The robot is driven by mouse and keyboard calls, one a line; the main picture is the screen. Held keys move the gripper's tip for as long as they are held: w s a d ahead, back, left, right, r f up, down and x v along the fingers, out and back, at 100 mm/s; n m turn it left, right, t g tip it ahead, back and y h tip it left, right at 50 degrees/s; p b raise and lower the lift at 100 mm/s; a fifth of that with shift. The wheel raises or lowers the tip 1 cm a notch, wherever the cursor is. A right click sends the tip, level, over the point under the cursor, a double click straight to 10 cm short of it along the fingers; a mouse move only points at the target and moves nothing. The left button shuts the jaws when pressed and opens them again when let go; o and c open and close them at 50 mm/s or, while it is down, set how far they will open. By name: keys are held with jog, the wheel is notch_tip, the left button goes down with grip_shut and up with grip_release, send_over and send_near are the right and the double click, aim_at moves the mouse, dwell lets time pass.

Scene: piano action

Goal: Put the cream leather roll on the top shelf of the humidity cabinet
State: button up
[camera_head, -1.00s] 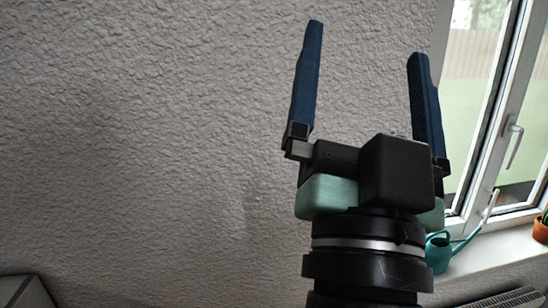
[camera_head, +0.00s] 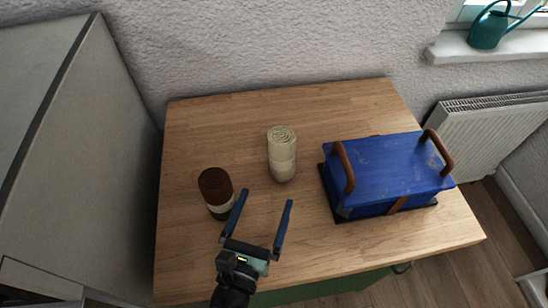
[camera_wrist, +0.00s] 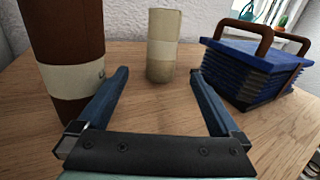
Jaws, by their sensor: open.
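The cream leather roll (camera_head: 282,154) stands upright on the wooden table, near its middle. It also shows in the wrist view (camera_wrist: 162,46), ahead of my gripper and centred between the fingers, at a distance. My gripper (camera_head: 265,196) is open and empty, in front of the roll and low over the table. A dark brown roll (camera_head: 215,192) with a pale band stands just left of my gripper; it looms close at the left in the wrist view (camera_wrist: 66,56). I cannot clearly identify the humidity cabinet or its shelves.
A blue box (camera_head: 388,168) with brown handles sits on the right of the wooden table (camera_head: 200,130). A large grey cabinet-like body (camera_head: 105,130) stands at the left. A radiator (camera_head: 490,130) and a watering can (camera_head: 488,28) on the sill are at the right.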

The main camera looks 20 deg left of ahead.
aim_at(282, 157)
jog(key=w, duration=0.4)
jog(key=w+a+p, duration=0.1)
jog(key=w, duration=0.3)
jog(key=w+p, duration=0.1)
jog(key=w, duration=0.3)
jog(key=shift+w+a+r, duration=0.15)
jog(key=shift+w+a, duration=0.05)
